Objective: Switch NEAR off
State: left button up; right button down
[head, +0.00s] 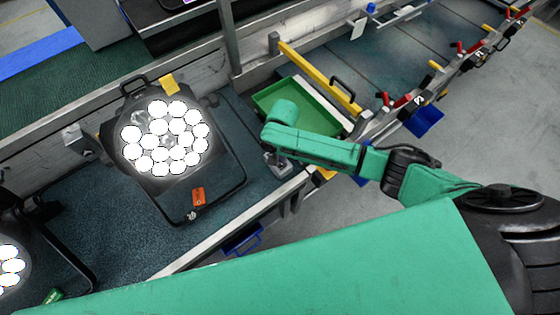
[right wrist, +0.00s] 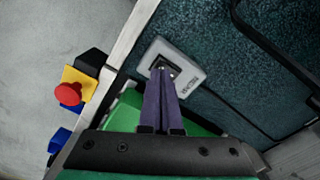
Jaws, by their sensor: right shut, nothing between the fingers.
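A pale grey switch plate (right wrist: 172,75) with a dark rocker (right wrist: 164,66) is fixed at the edge of the dark green bench mat. Its small lettering is hard to read. My right gripper (right wrist: 164,76) is shut and empty, its purple fingertips over the lower part of the rocker; I cannot tell if they touch. In the head view the right gripper (head: 278,158) points down at the plate, mostly hidden by its own wrist. A black par can (head: 227,160) with most of its lamps glowing white lies to its left. My left gripper is not in view.
A green tray (head: 318,112) lies just behind my right wrist. A second lit par can (head: 12,265) is at the lower left. A red button on a yellow box (right wrist: 69,94) and the bench's metal edge (head: 220,238) are close by. Grey floor is clear at right.

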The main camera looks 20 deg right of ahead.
jog(key=shift+f+b, duration=0.55)
jog(key=shift+f, duration=0.45)
dwell(0.4)
jog(key=shift+s, duration=0.1)
notch_tip(320, 180, up, 5)
jog(key=p, duration=0.5)
jog(key=shift+p, duration=0.4)
jog(key=shift+r+p, duration=0.95)
jog(key=shift+r, duration=0.15)
jog(key=shift+f, duration=0.1)
